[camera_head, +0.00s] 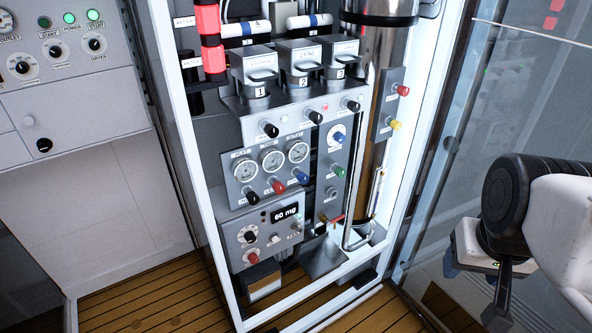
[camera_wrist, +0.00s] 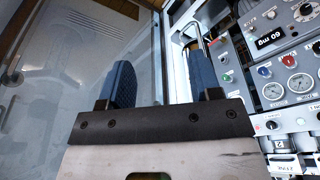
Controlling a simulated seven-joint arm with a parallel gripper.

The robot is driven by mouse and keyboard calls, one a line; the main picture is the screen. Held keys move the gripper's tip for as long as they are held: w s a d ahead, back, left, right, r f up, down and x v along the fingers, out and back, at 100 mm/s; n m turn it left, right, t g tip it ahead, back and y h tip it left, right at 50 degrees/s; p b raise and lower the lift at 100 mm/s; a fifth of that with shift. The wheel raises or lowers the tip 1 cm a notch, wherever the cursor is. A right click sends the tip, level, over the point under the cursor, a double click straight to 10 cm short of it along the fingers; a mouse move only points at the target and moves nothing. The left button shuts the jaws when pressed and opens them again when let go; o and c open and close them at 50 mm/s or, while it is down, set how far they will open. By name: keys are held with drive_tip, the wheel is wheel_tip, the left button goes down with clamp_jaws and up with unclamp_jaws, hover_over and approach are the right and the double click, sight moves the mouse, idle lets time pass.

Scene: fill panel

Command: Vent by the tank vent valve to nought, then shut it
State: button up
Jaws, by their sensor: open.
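The fill panel (camera_head: 225,185) stands inside a white frame in the head view. Three round gauges (camera_head: 271,160) sit on it, with black (camera_head: 252,197), red (camera_head: 278,188) and blue (camera_head: 303,178) knobs below them. A column to their right has blue (camera_head: 338,137) and green (camera_head: 339,171) knobs. The labels are too small to read, so I cannot tell which knob is the tank vent valve. My gripper (camera_head: 472,287) is at the right, well apart from the panel. Its blue-padded fingers (camera_wrist: 163,85) are open and empty in the wrist view, where the panel appears upside down.
Red (camera_head: 403,91) and yellow (camera_head: 395,124) knobs stick out at the right of the panel, near a tall metal cylinder. A lower box carries a "60 mg" display (camera_head: 286,213). A glass door (camera_head: 455,160) stands at the right. Wooden floor (camera_head: 150,300) lies in front.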

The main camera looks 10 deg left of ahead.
drive_tip(key=w+a+f+n+t+y, duration=0.1)
drive_tip(key=w+a+f+n+t, duration=0.2)
drive_tip(key=w, duration=0.5)
drive_tip(key=w+a+f+n+t+y, duration=0.1)
drive_tip(key=w+a+f+t, duration=0.1)
drive_tip(key=w+a, duration=0.45)
drive_tip(key=w+a+f+n+t+y, duration=0.1)
drive_tip(key=w+a+f+n+t, duration=0.15)
drive_tip(key=w, duration=0.65)
drive_tip(key=n+t+y, duration=0.2)
drive_tip(key=n+y, duration=0.4)
drive_tip(key=y, duration=0.5)
approach(281, 190)
drive_tip(key=x, duration=0.2)
drive_tip(key=shift+a+r, duration=0.2)
drive_tip(key=shift+w+a, duration=0.1)
drive_tip(key=shift+x, duration=3.75)
drive_tip(key=shift+f, duration=0.1)
drive_tip(key=c, duration=0.9)
